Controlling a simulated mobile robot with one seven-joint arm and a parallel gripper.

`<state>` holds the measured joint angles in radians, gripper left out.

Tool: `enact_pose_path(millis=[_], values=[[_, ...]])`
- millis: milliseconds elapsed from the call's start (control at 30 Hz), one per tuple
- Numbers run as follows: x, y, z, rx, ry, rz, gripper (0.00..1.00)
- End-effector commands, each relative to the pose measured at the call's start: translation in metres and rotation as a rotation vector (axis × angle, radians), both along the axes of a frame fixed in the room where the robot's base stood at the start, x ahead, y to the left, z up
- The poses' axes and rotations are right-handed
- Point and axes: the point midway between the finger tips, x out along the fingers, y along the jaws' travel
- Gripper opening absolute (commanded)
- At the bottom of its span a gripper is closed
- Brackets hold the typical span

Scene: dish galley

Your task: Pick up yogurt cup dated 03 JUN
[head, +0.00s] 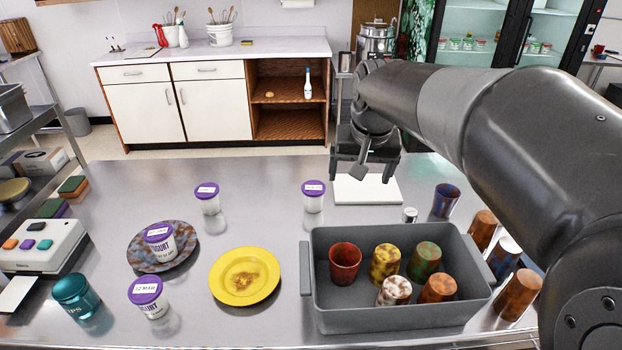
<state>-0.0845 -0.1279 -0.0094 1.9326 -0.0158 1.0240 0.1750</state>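Several white yogurt cups with purple lids and white date labels stand on the steel counter. One is at the back left (207,200), one at the back middle (313,198), and one on a rusty-looking plate (137,258) at left, cup (160,243). The front-left cup (148,298) seems to read 12 MAR. The other dates are too small to read surely, so I cannot tell which is 03 JUN. My gripper (362,174) hangs beyond the back-middle cup, to its right, near a white board. Its fingers are apart, with nothing seen between them.
A grey bin (400,318) with several stained cups fills the front right; more cups stand beside it. A yellow plate (245,298) lies front middle. A teal cup (75,296) and a button box (42,245) are at left. The white board (367,190) lies at the back. Counter between back cups is clear.

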Motion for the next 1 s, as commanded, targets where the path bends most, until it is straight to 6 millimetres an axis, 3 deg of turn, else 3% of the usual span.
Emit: enact_pose_path(millis=[33,267,600,800,1000], values=[[0.019,0.004,-0.005,0.000,0.017,-0.005,0.87],[0.094,0.024,-0.027,0.002,0.078,-0.036,0.87],[0.189,0.057,-0.088,-0.007,0.161,-0.083,0.87],[0.218,0.070,-0.116,-0.011,0.188,-0.100,0.87],[0.225,0.073,-0.135,-0.013,0.197,-0.106,0.87]])
